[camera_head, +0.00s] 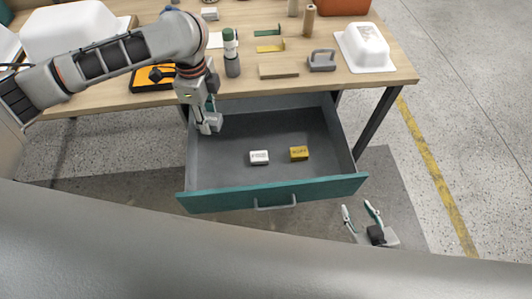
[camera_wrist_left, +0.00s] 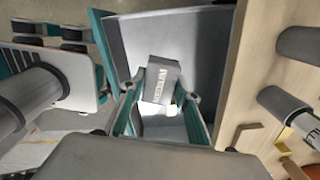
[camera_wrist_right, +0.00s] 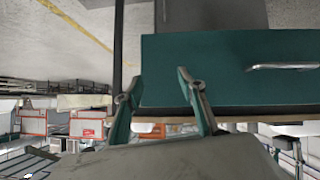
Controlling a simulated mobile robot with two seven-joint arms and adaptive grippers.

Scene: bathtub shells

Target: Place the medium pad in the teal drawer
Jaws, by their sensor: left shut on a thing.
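The teal drawer (camera_head: 232,201) is pulled open below the table; its grey inside is visible. My left gripper (camera_head: 209,120) is over the left part of the drawer. In the left wrist view it is shut on the grey medium pad (camera_wrist_left: 160,78), whose printed label reads MEDIUM. In the head view the pad is hard to make out at the fingertips. A white pad (camera_head: 259,157) and a yellow pad (camera_head: 299,153) lie apart on the drawer floor. My right gripper (camera_head: 363,214) is open and empty, in front of the drawer's right corner (camera_wrist_right: 225,75).
The wooden table (camera_head: 385,78) above holds a grey-green bottle (camera_head: 231,55), a tan block (camera_head: 279,71), a grey handled tool (camera_head: 321,61) and white tub shells (camera_head: 364,46). The drawer floor is clear around the two pads. The drawer handle (camera_head: 275,205) sticks out in front.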

